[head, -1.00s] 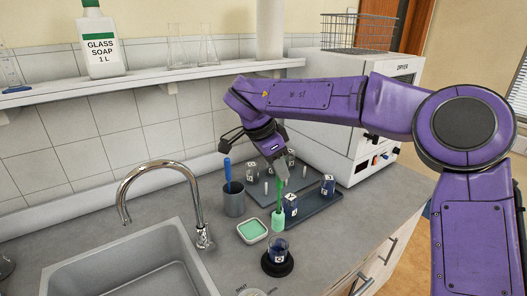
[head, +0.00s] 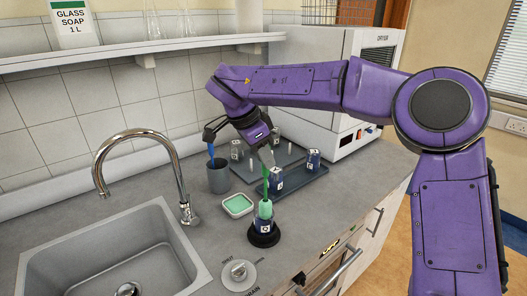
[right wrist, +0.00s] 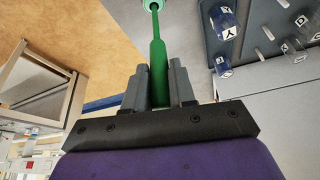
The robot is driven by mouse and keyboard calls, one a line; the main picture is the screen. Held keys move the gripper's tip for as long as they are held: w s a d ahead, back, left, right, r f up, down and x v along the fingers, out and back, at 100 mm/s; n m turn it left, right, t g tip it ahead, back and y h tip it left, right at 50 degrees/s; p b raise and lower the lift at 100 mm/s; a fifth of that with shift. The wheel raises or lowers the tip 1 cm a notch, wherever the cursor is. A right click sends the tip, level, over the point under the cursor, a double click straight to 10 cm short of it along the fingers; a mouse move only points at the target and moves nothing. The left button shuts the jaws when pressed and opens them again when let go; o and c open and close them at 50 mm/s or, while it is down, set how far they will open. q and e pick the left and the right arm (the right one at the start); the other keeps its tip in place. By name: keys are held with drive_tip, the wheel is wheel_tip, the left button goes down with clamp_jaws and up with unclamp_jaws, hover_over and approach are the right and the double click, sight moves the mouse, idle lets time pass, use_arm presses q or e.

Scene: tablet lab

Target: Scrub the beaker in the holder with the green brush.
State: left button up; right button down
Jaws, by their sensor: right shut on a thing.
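The green brush (head: 266,187) hangs upright, its pale green head (head: 265,208) down. My right gripper (head: 266,157) is shut on its handle; the right wrist view shows the green handle (right wrist: 158,78) between the two grey fingers. The labelled beaker (head: 265,229) stands upright in the round black holder (head: 264,241) on the counter. The brush head overlaps the beaker's mouth and its lower end appears to be inside; how deep I cannot tell. My left gripper is not in view.
A grey cup (head: 219,177) holds a blue brush (head: 211,152). A green-filled dish (head: 238,205) lies left of the beaker. Behind is a dark rack (head: 303,186) with several labelled beakers. The sink (head: 75,233), faucet (head: 181,185) and drain knob (head: 238,272) are at left and front.

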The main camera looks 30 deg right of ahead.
sight(263, 176)
drive_tip(key=shift+f, duration=0.6)
drive_tip(key=f, duration=0.1)
drive_tip(key=f+b, duration=0.1)
drive_tip(key=shift+w+f, duration=0.35)
drive_tip(key=shift+f, duration=0.05)
drive_tip(key=shift+s+f+b, duration=0.25)
drive_tip(key=shift+f+b, duration=0.3)
drive_tip(key=shift+f, duration=0.4)
drive_tip(key=shift+w+f, duration=0.15)
drive_tip(key=shift+f, duration=0.4)
